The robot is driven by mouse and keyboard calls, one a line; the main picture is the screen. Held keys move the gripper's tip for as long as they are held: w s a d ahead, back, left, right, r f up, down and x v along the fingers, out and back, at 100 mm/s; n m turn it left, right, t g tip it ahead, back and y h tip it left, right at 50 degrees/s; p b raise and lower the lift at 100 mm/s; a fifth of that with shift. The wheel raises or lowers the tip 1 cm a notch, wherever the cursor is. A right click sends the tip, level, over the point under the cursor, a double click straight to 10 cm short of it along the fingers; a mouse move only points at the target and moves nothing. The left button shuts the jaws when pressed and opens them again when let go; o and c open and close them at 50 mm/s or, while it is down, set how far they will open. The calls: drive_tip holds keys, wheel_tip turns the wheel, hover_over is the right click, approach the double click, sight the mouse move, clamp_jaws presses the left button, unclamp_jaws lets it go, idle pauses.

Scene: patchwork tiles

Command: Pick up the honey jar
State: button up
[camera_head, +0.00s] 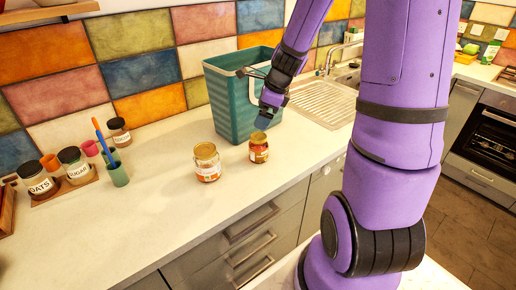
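Two small jars stand upright on the white counter (150,215). The left jar (207,163) has a gold lid, pale glass and a label with orange-red on it. I cannot read either label, so I cannot tell for sure which is the honey jar. My gripper (265,118) points down just above the right jar, seemingly apart from it. The fingers are small and dark, and their gap does not show clearly.
A teal bin (230,105) stands directly behind the gripper and right jar. Labelled canisters (40,182) and a green cup (116,172) with utensils stand at the left. A sink (340,75) lies at the back right. The counter's front left is clear.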

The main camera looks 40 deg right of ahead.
sight(260, 136)
drive_tip(key=shift+w+d+f+m, duration=0.1)
drive_tip(key=shift+w+f+m, duration=0.6)
drive_tip(key=shift+f, duration=1.65)
drive_tip(key=shift+w+d+f+m, duration=0.15)
drive_tip(key=shift+w+f+m, duration=0.5)
drive_tip(key=shift+f, duration=1.7)
drive_tip(key=shift+w+d+f+m, duration=0.1)
drive_tip(key=shift+w+f+m, duration=0.6)
drive_tip(key=shift+f, duration=1.65)
drive_tip(key=shift+w, duration=0.15)
drive_tip(key=c, duration=1.3)
drive_tip(key=shift+r, duration=0.1)
